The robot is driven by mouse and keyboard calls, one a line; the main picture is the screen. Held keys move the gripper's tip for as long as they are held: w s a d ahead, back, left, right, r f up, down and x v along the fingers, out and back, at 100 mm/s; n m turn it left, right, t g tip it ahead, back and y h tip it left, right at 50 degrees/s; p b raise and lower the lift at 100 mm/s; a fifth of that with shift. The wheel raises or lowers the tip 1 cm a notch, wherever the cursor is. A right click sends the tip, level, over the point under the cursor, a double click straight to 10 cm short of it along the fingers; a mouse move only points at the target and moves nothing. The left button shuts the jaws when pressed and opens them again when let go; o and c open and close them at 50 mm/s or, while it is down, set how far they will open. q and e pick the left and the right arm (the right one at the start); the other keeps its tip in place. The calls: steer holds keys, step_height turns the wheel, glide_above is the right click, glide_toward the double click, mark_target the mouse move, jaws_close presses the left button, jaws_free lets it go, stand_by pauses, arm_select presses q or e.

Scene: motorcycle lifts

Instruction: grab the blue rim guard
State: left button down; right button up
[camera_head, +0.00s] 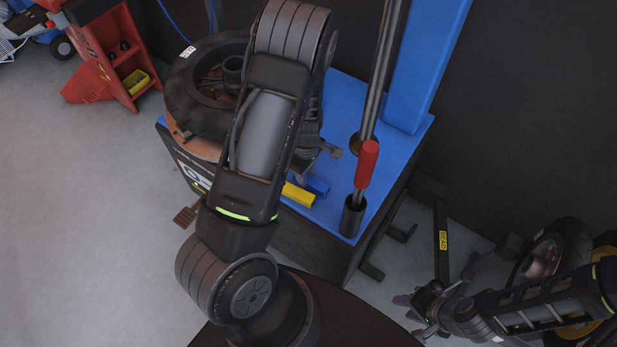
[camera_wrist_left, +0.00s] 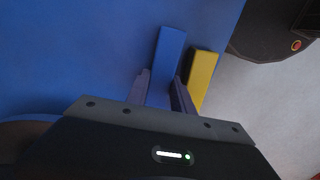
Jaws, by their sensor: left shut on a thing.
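The blue rim guard (camera_wrist_left: 169,55) is a small blue block on the blue machine top. In the left wrist view it stands between the two fingers of my left gripper (camera_wrist_left: 163,92), which is shut on it. In the head view the blue rim guard (camera_head: 317,185) shows just right of my left arm. My left gripper (camera_head: 306,178) is mostly hidden behind that arm there. A yellow rim guard (camera_wrist_left: 203,78) lies right beside the blue one, next to the right finger; it also shows in the head view (camera_head: 298,195). My right gripper (camera_head: 408,308) is low at the right, empty, its fingers apart.
A tire (camera_head: 196,95) lies on the tire machine's left part. A pole with a red grip (camera_head: 367,163) stands in a dark cup (camera_head: 352,215) right of the guards. A blue column (camera_head: 425,65) rises behind. A red cart (camera_head: 105,65) stands far left.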

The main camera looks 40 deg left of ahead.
arm_select(q)
step_height(320, 180, up, 10)
steer(key=p, duration=0.1)
stand_by(0.8)
